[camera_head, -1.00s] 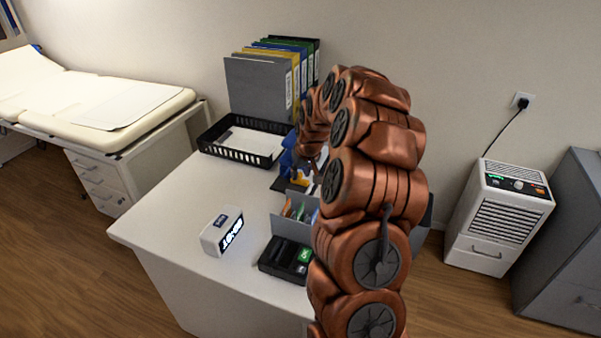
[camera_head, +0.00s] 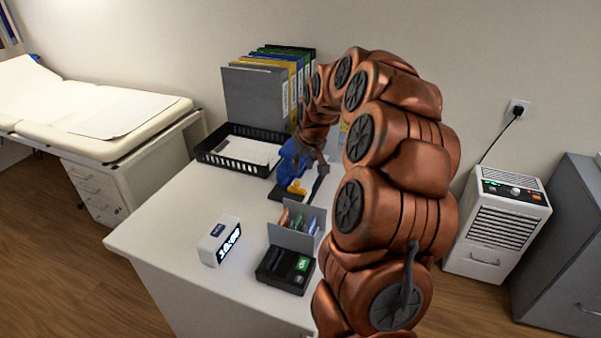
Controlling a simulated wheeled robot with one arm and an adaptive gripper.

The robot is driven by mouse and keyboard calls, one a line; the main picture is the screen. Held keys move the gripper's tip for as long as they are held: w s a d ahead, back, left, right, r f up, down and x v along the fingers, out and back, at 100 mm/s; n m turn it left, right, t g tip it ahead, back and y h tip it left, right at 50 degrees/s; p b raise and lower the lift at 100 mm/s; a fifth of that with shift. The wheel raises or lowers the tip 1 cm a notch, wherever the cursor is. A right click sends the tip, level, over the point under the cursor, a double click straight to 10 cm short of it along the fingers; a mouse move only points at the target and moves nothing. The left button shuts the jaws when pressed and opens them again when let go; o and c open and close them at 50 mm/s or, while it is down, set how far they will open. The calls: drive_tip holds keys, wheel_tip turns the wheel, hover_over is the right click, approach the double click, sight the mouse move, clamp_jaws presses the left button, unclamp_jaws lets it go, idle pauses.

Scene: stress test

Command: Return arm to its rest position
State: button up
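My copper-coloured arm rises from the lower right and arches over the desk (camera_head: 185,235). Its far end points down toward the back of the desk. My gripper (camera_head: 310,168) is small and dark there, close to a blue and yellow object (camera_head: 290,168) on a black base. I cannot tell whether it touches that object, or whether its fingers are open or shut. The arm hides part of the desk's right side.
On the desk are a white digital clock (camera_head: 220,240), a black device with a green display (camera_head: 285,268), a grey pen organiser (camera_head: 291,237), a black paper tray (camera_head: 240,164) and upright binders (camera_head: 258,97). A white appliance (camera_head: 497,222) and grey cabinet (camera_head: 565,250) stand right; an examination bed (camera_head: 75,110) stands left.

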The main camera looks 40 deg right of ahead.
drive_tip(key=shift+v, duration=1.15)
